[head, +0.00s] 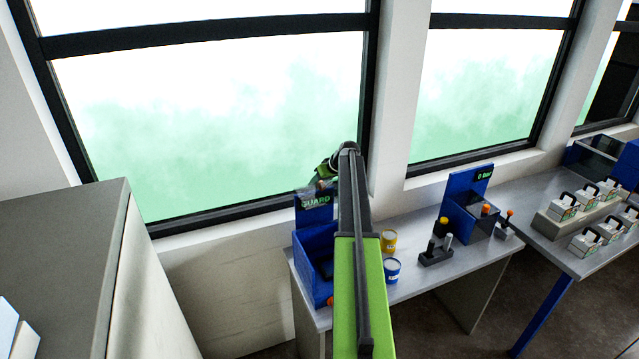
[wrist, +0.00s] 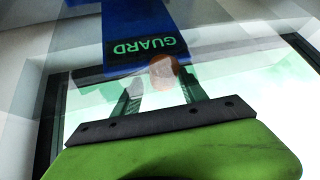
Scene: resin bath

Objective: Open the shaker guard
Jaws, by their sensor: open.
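The shaker station is a blue open-fronted box (head: 317,262) on the bench, left of centre, with a GUARD sign (head: 315,201) on its back panel. The sign shows upside down in the wrist view (wrist: 143,47). A clear, see-through sheet spans part of the wrist view; I cannot tell the guard's exact position. An orange round knob (wrist: 163,71) lies between or just beyond the fingertips of my gripper (wrist: 158,84). My gripper is open, and contact with the knob cannot be told. In the head view my arm hides part of the station.
A yellow can (head: 388,241) and a blue can (head: 392,270) stand right of my arm. Further right are a lever unit (head: 437,249), another blue station (head: 469,205) and a table with several handled blocks (head: 588,240). A grey cabinet (head: 65,265) stands at left; windows are behind.

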